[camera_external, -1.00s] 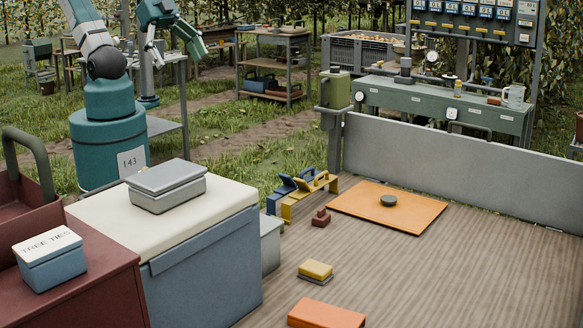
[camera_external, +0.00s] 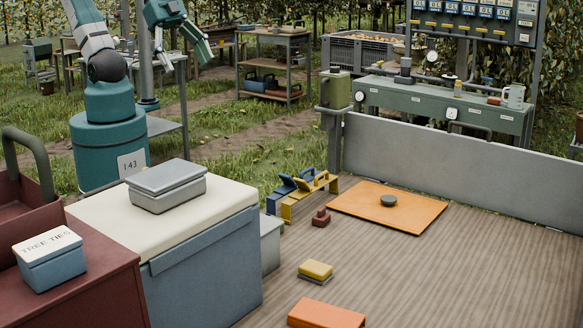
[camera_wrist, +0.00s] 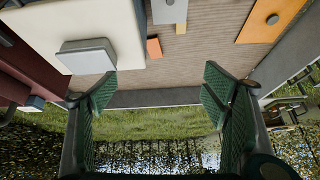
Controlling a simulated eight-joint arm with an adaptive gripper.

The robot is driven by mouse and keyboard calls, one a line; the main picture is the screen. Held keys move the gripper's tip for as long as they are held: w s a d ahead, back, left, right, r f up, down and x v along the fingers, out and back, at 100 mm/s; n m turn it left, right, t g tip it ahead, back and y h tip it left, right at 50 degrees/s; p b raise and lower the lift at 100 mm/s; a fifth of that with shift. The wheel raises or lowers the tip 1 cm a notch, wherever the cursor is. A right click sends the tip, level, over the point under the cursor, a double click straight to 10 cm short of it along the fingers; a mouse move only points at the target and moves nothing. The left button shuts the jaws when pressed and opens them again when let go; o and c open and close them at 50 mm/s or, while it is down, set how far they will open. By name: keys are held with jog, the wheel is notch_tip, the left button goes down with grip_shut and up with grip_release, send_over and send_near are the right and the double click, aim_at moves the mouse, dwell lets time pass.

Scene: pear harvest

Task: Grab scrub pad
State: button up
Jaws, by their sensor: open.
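A small yellow pad with a dark grey underside, which looks like the scrub pad (camera_external: 316,270), lies flat on the wooden deck in the external view, right of the cooler-like box. In the wrist view a small orange-tan piece (camera_wrist: 180,28) may be the same pad, but it is too small to tell. My gripper (camera_wrist: 158,88) is open and empty, with its green ribbed fingers wide apart. In the external view my gripper (camera_external: 200,44) hangs high at the upper left, far from the pad.
An orange block (camera_external: 326,314) lies nearer the camera than the pad. A red-brown piece (camera_external: 321,218) and an orange board (camera_external: 420,213) with a grey puck lie behind. The white-topped box (camera_external: 205,260) stands left, carrying a grey case (camera_external: 166,190). Deck right of the pad is clear.

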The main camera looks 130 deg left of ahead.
jog(key=w+a+f+m+g+b, duration=0.25)
jog(key=w+f+m+b, duration=0.4)
jog(key=w, duration=0.75)
jog(key=m+g+h+b, duration=0.2)
jog(key=m+g+b, duration=0.2)
jog(key=m+b, duration=0.65)
send_over(317, 266)
jog(key=a, duration=0.1)
jog(key=shift+n, duration=0.3)
notch_tip(317, 266, down, 46)
jog(key=shift+a+f, duration=0.1)
jog(key=shift+f, duration=0.4)
jog(key=shift+f, duration=0.1)
jog(key=shift+d+f+b, duration=0.25)
jog(key=shift+f+b, duration=0.05)
jog(key=shift+f, duration=0.85)
